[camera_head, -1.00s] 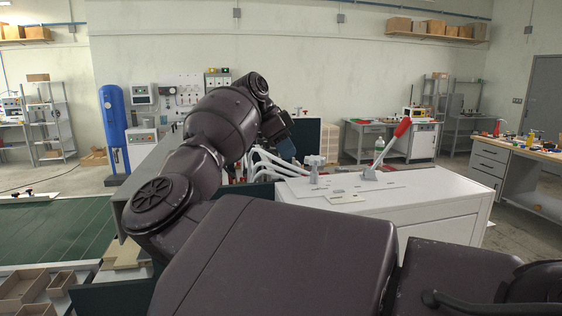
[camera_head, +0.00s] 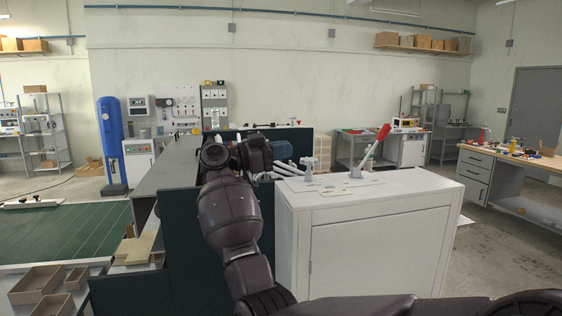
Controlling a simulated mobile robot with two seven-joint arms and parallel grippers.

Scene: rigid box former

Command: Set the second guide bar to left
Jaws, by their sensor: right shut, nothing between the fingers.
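The guide bar of the task cannot be told for certain. A pale bar with dark knobs (camera_head: 33,203) lies across the far edge of the green surface at the left. Another thin bar with small knobs (camera_head: 272,125) shows above the dark panel in the middle. My right arm rises from the bottom centre, and my right gripper (camera_head: 262,146) is at its far end by the dark panel, shut and empty. Its fingertips are mostly hidden behind my wrist. My left gripper is out of view.
A white cabinet (camera_head: 380,238) stands just right of my right arm, with a red-handled lever (camera_head: 371,150) on top. A dark green panel (camera_head: 180,238) stands left of the arm. Open wooden boxes (camera_head: 40,283) sit at bottom left.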

